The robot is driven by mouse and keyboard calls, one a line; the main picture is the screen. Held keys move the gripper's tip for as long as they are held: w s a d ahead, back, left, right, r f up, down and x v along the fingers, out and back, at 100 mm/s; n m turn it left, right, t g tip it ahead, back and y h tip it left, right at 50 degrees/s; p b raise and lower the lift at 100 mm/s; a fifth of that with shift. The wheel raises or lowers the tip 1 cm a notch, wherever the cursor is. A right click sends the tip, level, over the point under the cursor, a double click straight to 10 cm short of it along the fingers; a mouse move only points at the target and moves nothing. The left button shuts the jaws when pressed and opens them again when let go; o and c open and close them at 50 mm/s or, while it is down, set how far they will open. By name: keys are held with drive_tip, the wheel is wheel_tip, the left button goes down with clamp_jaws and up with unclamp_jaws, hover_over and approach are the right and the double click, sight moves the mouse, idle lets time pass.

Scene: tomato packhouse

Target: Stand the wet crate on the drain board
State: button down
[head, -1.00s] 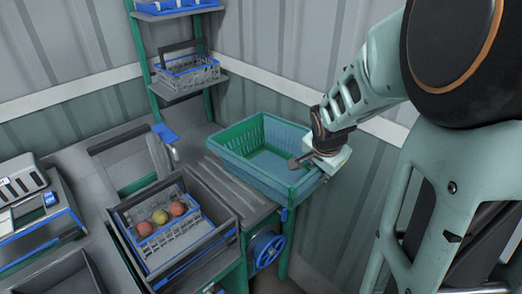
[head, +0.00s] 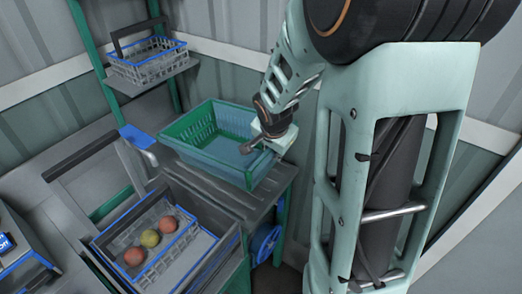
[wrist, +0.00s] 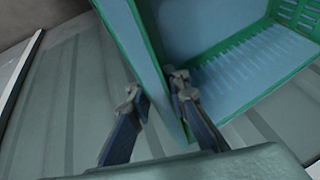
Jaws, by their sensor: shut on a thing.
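The wet crate (head: 202,159) is a green, slatted, open-topped crate with a bluish sheen. In the head view it is over the back right of the grey counter, open side up. My gripper (head: 262,143) is at its right end. In the wrist view my gripper (wrist: 156,86) is shut on a wall of the crate (wrist: 148,38), with a finger on each side. A grey ridged surface, which looks like the drain board (head: 203,184), shows in front of the crate. I cannot tell whether the crate's underside touches it.
A grey bin (head: 226,250) at the front holds a blue-rimmed basket (head: 128,231) with several tomatoes. A shelf with another basket (head: 150,70) stands behind left. A blue tap-like lever (head: 136,137) is left of the crate. Corrugated walls close the back.

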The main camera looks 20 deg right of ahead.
drive_tip(key=shift+w+a+f, duration=0.15)
drive_tip(key=shift+w+f, duration=0.05)
wheel_tip(320, 180, down, 8)
drive_tip(key=b, duration=0.7)
drive_tip(key=shift+r, duration=0.15)
drive_tip(key=shift+w, duration=0.4)
idle(0.3)
drive_tip(key=shift+f+b, duration=0.6)
drive_tip(key=shift+b, duration=0.25)
idle(0.9)
drive_tip(key=c, duration=1.8)
unclamp_jaws()
drive_tip(key=shift+s, duration=0.1)
drive_tip(key=shift+c, duration=1.5)
